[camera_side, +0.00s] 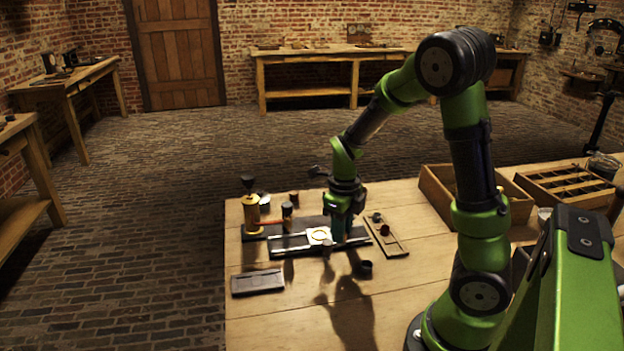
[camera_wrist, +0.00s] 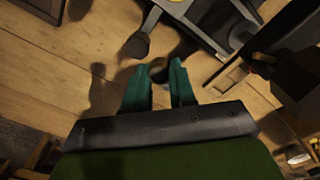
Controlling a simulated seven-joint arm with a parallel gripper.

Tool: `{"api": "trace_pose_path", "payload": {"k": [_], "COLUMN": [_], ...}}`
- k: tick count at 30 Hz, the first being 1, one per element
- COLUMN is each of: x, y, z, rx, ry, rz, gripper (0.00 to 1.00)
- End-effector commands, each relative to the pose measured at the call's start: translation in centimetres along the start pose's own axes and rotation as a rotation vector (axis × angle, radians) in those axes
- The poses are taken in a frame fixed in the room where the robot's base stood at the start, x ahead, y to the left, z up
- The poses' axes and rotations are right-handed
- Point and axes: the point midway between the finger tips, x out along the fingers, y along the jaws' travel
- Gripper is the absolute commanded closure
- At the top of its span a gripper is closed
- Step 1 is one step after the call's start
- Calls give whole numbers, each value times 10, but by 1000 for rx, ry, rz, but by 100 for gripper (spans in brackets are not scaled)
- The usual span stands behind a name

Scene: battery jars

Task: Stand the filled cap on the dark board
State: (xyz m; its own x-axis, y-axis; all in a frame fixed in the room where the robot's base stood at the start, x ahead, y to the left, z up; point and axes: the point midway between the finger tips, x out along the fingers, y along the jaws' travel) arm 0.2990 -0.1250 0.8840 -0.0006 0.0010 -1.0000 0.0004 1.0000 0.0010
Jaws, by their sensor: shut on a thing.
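My gripper (camera_side: 339,236) hangs over the near right part of the rail fixture (camera_side: 285,251). In the wrist view its teal fingers (camera_wrist: 160,66) are close together around a small dark round thing (camera_wrist: 158,73), which looks like the cap. Its filling cannot be made out, and the fingers hide it in the side view. The dark board (camera_side: 257,282) lies flat and bare on the table at the front left, apart from the gripper. A dark edge, likely the same board (camera_wrist: 42,7), shows at the top left of the wrist view.
A brass device (camera_side: 251,213) stands at the left. A narrow tray (camera_side: 397,249) with small parts lies right of the gripper. A small dark cup (camera_side: 365,267) stands in front. Table between cup and board looks clear.

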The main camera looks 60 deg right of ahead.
Motion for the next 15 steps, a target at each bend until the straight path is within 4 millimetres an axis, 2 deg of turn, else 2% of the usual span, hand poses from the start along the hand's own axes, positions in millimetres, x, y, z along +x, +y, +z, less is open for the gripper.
{"api": "trace_pose_path", "payload": {"k": [3, 9, 15], "x": [-3, -6, -5], "y": [10, 22, 34], "z": [-22, -51, -63], "rx": [-3, -3, -29], "ry": [-3, -4, 7], "rz": [3, 1, -3], "gripper": [100, 100, 100]}}
